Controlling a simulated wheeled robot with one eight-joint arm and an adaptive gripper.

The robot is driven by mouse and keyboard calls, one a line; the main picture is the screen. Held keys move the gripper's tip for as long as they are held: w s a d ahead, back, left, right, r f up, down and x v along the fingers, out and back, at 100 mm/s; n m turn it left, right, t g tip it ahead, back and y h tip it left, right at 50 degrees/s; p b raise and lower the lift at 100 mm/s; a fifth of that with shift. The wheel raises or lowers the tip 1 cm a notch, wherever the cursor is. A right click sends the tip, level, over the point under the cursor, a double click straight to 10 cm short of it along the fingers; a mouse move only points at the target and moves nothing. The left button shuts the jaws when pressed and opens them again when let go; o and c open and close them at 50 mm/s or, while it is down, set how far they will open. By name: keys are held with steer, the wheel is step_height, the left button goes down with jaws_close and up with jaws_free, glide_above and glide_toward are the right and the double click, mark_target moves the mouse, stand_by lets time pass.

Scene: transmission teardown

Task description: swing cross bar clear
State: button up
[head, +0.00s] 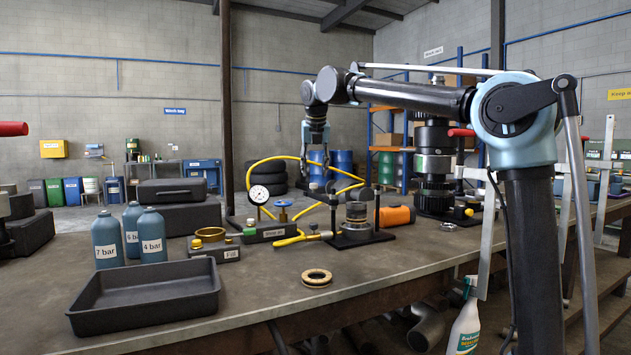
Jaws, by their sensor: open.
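A small fixture stands on the workbench (245,300) in the head view. It has a black base (357,240), two dark upright posts and a silver ringed drum (357,214) between them. Dark parts at the top of this fixture look like the cross bar and its knob, but they are too small to tell apart or to judge the bar's angle. My gripper (316,168) points down, open and empty, above and left of the fixture. A clear gap shows between the fingertips and the fixture.
A yellow hose loops behind my gripper. A pressure gauge (259,195), a blue valve handle (283,203) and an orange cylinder (397,215) flank the fixture. A gold ring (317,278) and black tray (147,297) lie in front. The bench between them is clear.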

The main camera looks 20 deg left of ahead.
steer(key=v, duration=0.6)
steer(key=shift+r, duration=0.25)
